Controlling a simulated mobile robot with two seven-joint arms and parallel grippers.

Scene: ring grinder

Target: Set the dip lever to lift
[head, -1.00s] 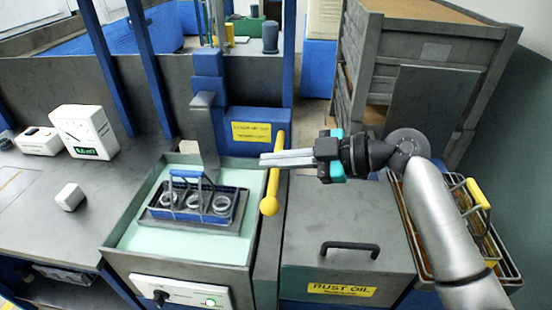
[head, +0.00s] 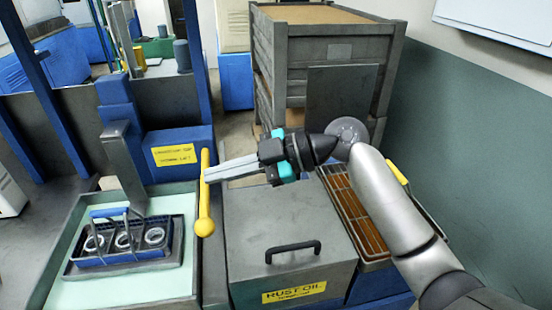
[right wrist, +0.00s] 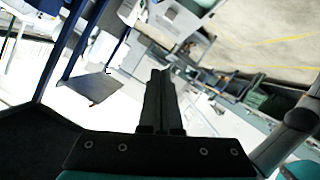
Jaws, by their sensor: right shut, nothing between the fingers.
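The dip lever (head: 204,195) is a yellow rod with a round knob at its lower end, on the right side of the blue dip unit (head: 180,140). It hangs nearly upright, knob down. My right gripper (head: 207,174) comes in from the right with its fingers shut and empty. In the head view its fingertips are at the middle of the rod; whether they touch it I cannot tell. The right wrist view shows the shut fingers (right wrist: 163,85), and I make out no lever there. A basket with ring parts (head: 125,240) sits in the pale green tank. My left gripper is not in view.
A grey box labelled RUST OIL (head: 290,235) with a black handle stands below my right arm. A wire basket (head: 355,215) is to its right. Grey stacked crates (head: 330,55) stand behind.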

